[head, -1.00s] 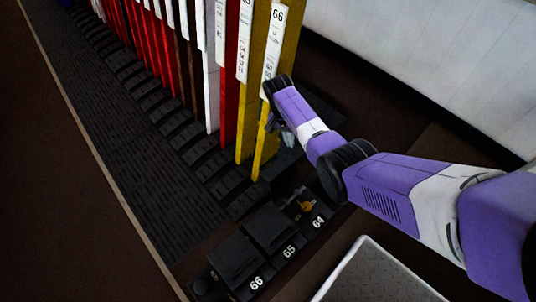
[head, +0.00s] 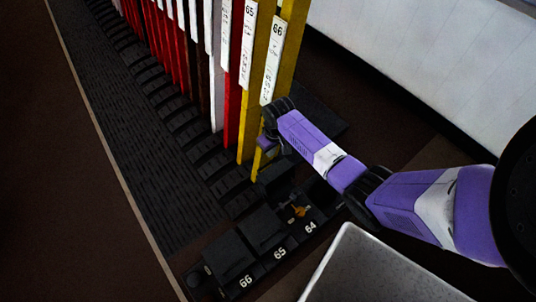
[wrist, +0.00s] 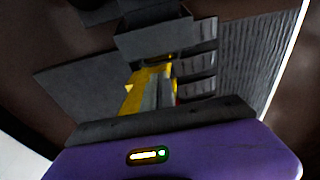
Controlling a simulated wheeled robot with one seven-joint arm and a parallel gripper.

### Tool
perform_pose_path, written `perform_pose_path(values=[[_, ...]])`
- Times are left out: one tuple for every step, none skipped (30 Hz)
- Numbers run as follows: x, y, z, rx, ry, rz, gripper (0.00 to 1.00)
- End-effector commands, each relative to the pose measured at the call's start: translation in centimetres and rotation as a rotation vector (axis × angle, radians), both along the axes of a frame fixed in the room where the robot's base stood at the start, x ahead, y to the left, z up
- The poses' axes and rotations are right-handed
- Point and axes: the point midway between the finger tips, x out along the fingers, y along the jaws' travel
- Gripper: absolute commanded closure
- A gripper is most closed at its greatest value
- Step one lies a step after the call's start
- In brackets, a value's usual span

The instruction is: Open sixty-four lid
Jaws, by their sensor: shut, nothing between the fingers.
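In the head view, the black box numbered 64 (head: 302,216) is at the right end of the row of floor boxes. Its top is uncovered, and a small orange-yellow part shows inside. A dark panel (head: 273,180) stands raised at its back edge and looks like its lid, swung open. My gripper (head: 266,146) is shut and empty, beside the yellow levers and above that panel; its fingertips are hard to make out. In the wrist view, my purple gripper body fills the bottom, and a dark block (wrist: 155,38) lies ahead.
Box lids 65 (head: 263,228) and 66 (head: 228,256) are closed. Yellow lever 66 (head: 272,62) and other red and white levers stand in a row close to my gripper. A pale grey box (head: 365,268) is at the bottom right. The brown floor at left is clear.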

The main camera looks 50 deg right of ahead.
Motion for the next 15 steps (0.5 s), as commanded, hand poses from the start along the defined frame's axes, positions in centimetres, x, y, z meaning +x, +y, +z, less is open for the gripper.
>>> perform_pose_path(values=[[0.0, -0.1, -1.1, -0.001, 0.002, 0.001, 1.00], [0.1, -0.1, -1.6, -0.002, 0.003, 0.001, 1.00], [0.2, -0.2, -2.3, -0.003, 0.003, -0.001, 1.00], [0.2, -0.2, -2.9, -0.003, 0.004, -0.001, 1.00], [0.3, -0.2, -3.4, -0.003, 0.003, -0.001, 1.00], [0.4, -0.2, -4.2, -0.002, 0.005, -0.001, 1.00], [0.4, -0.3, -4.7, -0.003, 0.004, -0.001, 1.00], [0.5, -0.3, -5.3, -0.004, 0.003, -0.001, 1.00], [0.6, -0.3, -6.0, -0.003, 0.004, 0.000, 1.00], [0.7, -0.3, -6.4, -0.003, 0.004, -0.001, 1.00], [0.7, -0.3, -6.9, -0.003, 0.004, -0.001, 1.00], [0.8, -0.4, -7.4, -0.004, 0.003, -0.002, 1.00], [0.8, -0.4, -7.7, -0.004, 0.004, -0.002, 1.00], [0.9, -0.4, -8.0, -0.003, 0.004, -0.001, 1.00], [1.0, -0.4, -8.4, -0.002, 0.003, -0.001, 1.00]])
